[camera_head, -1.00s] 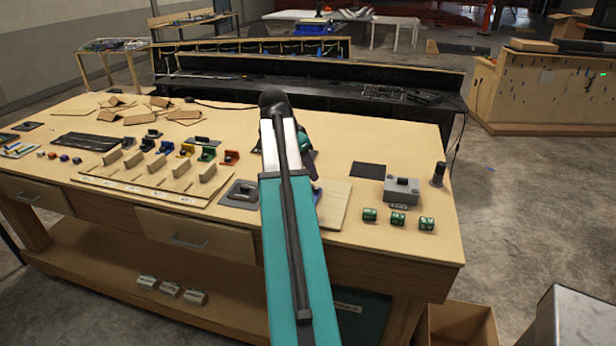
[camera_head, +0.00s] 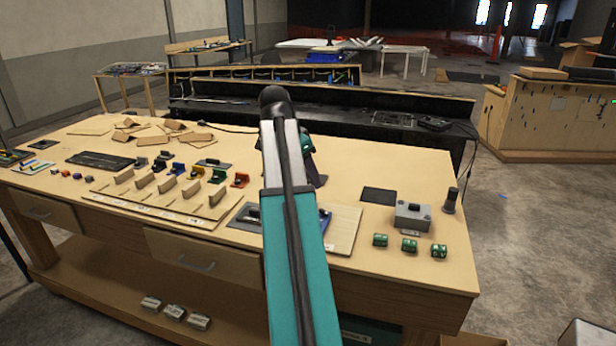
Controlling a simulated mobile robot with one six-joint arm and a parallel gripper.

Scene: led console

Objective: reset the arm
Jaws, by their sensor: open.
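My arm (camera_head: 290,215) reaches up from the bottom of the picture over the front edge of the workbench (camera_head: 400,270). Its teal link leads to pale sections and a black rounded joint at the top.
A grey box with a switch (camera_head: 412,217), a dark cylinder (camera_head: 450,200) and green blocks (camera_head: 409,245) stand right of my arm. Bare benchtop shows beyond the dark pad (camera_head: 378,195).

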